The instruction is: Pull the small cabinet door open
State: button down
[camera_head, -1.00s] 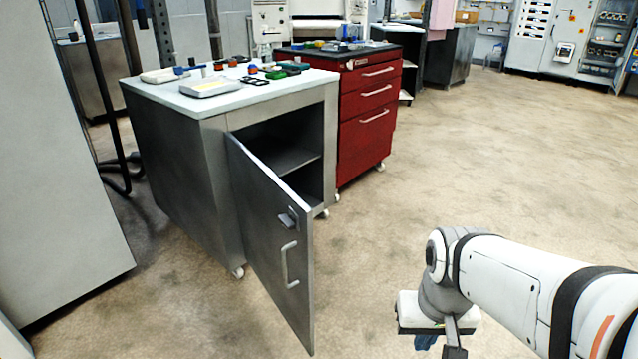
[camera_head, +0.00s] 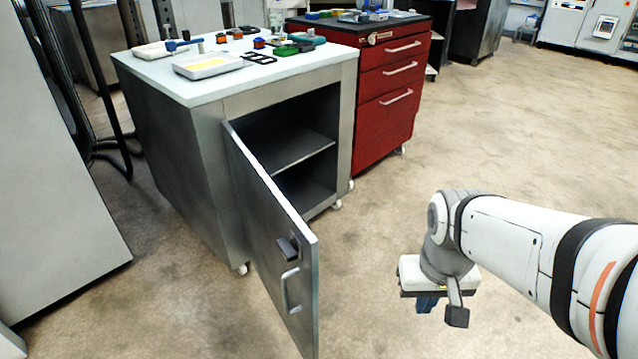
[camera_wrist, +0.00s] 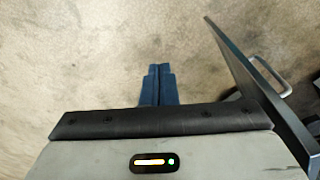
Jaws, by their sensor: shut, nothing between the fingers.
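The small grey metal cabinet (camera_head: 212,165) stands at the left centre with a white top. Its door (camera_head: 262,205) is swung wide open, hinged on the left side, and the shelf inside shows empty. The door carries a bar handle (camera_head: 291,291) and a dark latch (camera_head: 288,248). My gripper (camera_head: 427,303) is to the right of the door, pointing down, apart from it. In the wrist view my blue fingers (camera_wrist: 159,85) are together over bare floor. The door (camera_wrist: 262,90) and its handle (camera_wrist: 272,76) show at the right of that view, not touched.
A red drawer cabinet (camera_head: 385,100) stands right behind the grey one. Small tools and a tray (camera_head: 212,64) lie on the white top. A tall grey panel (camera_head: 50,200) is at the left. The floor (camera_head: 520,140) to the right is clear.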

jog(key=w+a+r+n+g+h+p, duration=0.1)
jog(key=w+a+r+n+h+p, duration=0.2)
jog(key=a+n, duration=0.6)
jog(key=n+t+h+p, duration=0.2)
jog(key=n+h+p, duration=0.15)
jog(key=n, duration=0.55)
send_near(311, 286)
jog(key=s+d+r, duration=0.3)
jog(key=s+a+f+n+t+p, duration=0.1)
jog(key=s+a+n+t+p, duration=0.2)
jog(key=a+n, duration=0.45)
jog(key=shift+m+h, duration=0.35)
jog(key=shift+m, duration=0.2)
jog(key=shift+w+d+r+b+x, duration=0.2)
jog(key=shift+b+x, duration=0.5)
jog(key=shift+x, duration=1.25)
jog(key=shift+w+d+r+b+x, duration=0.2)
jog(key=shift+b+x, duration=0.55)
jog(key=shift+x, duration=1.25)
jog(key=shift+w+r+b+x, duration=0.2)
jog(key=shift+b+x, duration=0.5)
jog(key=shift+x, duration=1.25)
jog(key=shift+d, duration=0.1)
